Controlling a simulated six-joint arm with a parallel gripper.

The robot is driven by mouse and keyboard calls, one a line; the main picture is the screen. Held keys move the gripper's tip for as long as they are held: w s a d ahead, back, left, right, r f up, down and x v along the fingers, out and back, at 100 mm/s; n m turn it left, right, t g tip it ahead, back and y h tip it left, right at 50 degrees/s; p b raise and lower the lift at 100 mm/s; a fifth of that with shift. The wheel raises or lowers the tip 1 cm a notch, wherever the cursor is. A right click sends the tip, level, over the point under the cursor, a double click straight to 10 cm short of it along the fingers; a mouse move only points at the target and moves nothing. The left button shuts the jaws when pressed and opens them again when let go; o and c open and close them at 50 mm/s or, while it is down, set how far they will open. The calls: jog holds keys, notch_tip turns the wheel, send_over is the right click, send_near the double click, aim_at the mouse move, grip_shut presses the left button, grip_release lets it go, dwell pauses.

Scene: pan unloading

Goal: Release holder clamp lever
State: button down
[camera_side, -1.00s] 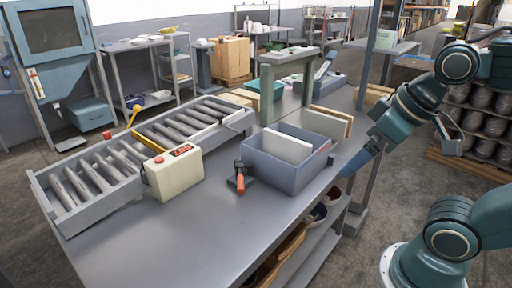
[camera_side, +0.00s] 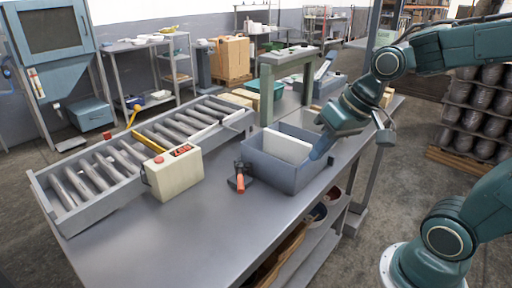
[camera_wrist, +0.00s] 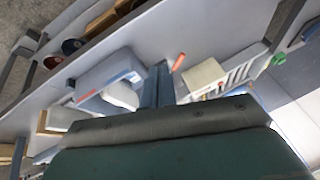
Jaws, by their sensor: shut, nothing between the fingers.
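The holder is a blue-grey open box (camera_side: 272,175) on the bench, with a white slab (camera_side: 287,147) standing in it. A dark toggle clamp with an orange-red lever (camera_side: 240,183) stands on the bench at the box's left front corner. The lever also shows in the wrist view (camera_wrist: 178,62), as does the box (camera_wrist: 112,70). My gripper (camera_side: 320,151) is shut and empty. In the side view it overlaps the box's right end, apart from the lever; whether it touches the box cannot be told. In the wrist view its fingers (camera_wrist: 156,86) point between box and lever.
A cream control box (camera_side: 174,175) with a red display stands left of the clamp, before a roller conveyor (camera_side: 160,140). A green-grey raised stand (camera_side: 266,95) is behind the box. The bench top (camera_side: 190,240) in front is clear. Bowls sit on a lower shelf.

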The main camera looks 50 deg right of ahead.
jog(key=w+d+f+m+y, duration=0.2)
jog(key=w+f+m+y, duration=0.2)
jog(key=w, duration=0.6)
jog(key=shift+w+d+f+m+t, duration=0.2)
jog(key=shift+w+f+m+t, duration=0.15)
jog(key=shift+f+m, duration=0.8)
jog(key=shift+r, duration=0.1)
jog(key=shift+x, duration=5.05)
